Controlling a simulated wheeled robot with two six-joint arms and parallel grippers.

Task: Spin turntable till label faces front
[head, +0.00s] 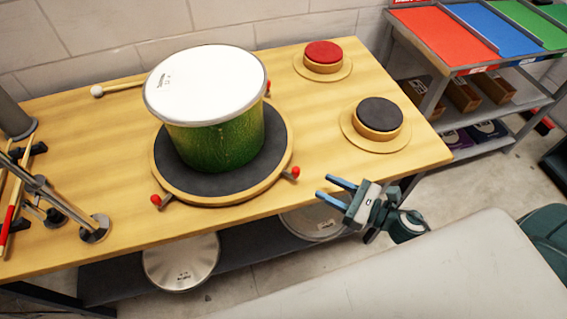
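A green drum (215,141) with a white head stands upright on a round turntable (165,160) with a dark top and a wooden rim. Small dark print (165,79) shows near the left of the drum head. No label shows on the visible side of the shell. Red-knobbed pegs stick out of the turntable rim, one at the front left (156,200) and one at the front right (295,172). My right gripper (330,188) is open and empty at the table's front edge, right of the front-right knob and apart from it. My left gripper is out of view.
A red pad (323,51) and a black pad (379,114) sit on wooden discs at the right of the table (330,140). A mallet (98,91) lies behind the drum. Metal stand hardware (95,229) and sticks are at the left. A shelf with coloured trays (445,35) stands right.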

